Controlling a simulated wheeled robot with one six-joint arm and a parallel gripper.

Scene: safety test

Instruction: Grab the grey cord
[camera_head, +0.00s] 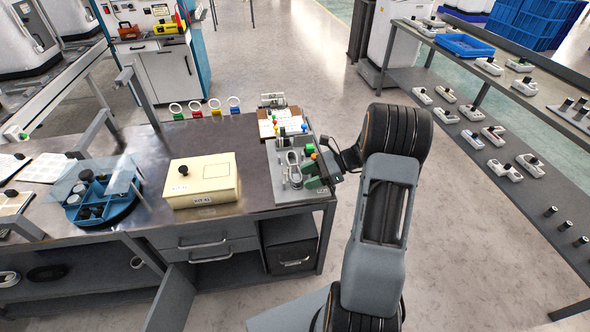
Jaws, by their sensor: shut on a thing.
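The grey cord (293,166) is a small pale loop at the right end of the dark workbench, on a grey panel (283,196). My gripper (308,174) reaches in from the right, low over the panel, and its fingers are shut on the cord at its right side. The fingertips are small in this view and partly hidden by the gripper body. Whether the cord is lifted off the panel cannot be told.
Small coloured knobs (304,128) stand just behind the gripper. A clipboard (279,122) lies at the back. A cream box (203,180) and a blue round tray (98,200) stand to the left. Open floor (480,250) lies between the bench and the right-hand shelves.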

